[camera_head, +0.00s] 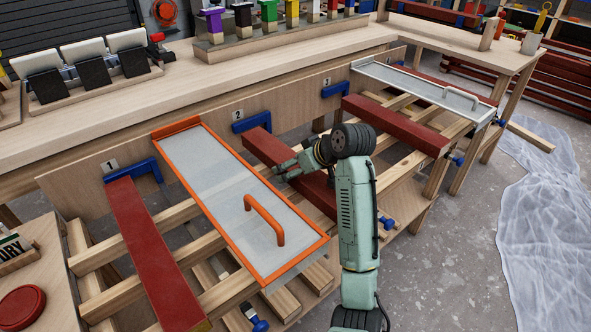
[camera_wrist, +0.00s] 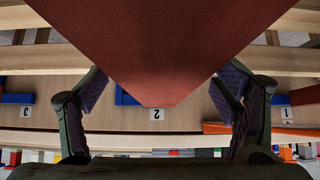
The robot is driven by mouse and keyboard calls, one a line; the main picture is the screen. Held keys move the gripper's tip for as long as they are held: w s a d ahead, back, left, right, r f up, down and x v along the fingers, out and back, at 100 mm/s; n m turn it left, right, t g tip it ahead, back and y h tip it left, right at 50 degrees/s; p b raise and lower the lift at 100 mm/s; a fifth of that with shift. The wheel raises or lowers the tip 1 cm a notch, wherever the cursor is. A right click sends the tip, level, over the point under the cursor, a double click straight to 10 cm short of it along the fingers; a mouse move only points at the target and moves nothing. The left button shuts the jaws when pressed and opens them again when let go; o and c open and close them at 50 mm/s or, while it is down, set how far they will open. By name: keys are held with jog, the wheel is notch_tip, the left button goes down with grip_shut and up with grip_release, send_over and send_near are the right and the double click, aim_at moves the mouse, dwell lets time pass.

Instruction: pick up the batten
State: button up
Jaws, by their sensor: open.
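A dark red batten (camera_head: 262,146) lies across the wooden rails at the blue bracket marked 2, partly hidden behind my arm. In the wrist view the batten (camera_wrist: 155,50) runs down the middle, its end near the label 2. My gripper (camera_head: 284,170) is open at this batten. In the wrist view its two dark fingers (camera_wrist: 163,92) appear on either side of the batten, with gaps visible; I see no grip on it. Other red battens lie at station 1 (camera_head: 150,255) and at station 3 (camera_head: 395,123).
An orange-framed clear cover with a handle (camera_head: 222,178) lies between stations 1 and 2, close left of my gripper. A grey-framed cover (camera_head: 420,88) lies at the far right. Blue brackets (camera_head: 252,122) line the bench front. Plastic sheeting (camera_head: 545,200) covers floor at right.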

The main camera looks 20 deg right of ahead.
jog(key=shift+w+f, duration=0.15)
jog(key=shift+w, duration=0.05)
jog(key=shift+a, duration=0.1)
jog(key=shift+c, duration=0.4)
jog(key=c, duration=1.7)
jog(key=shift+c, duration=0.5)
jog(key=shift+r, duration=0.2)
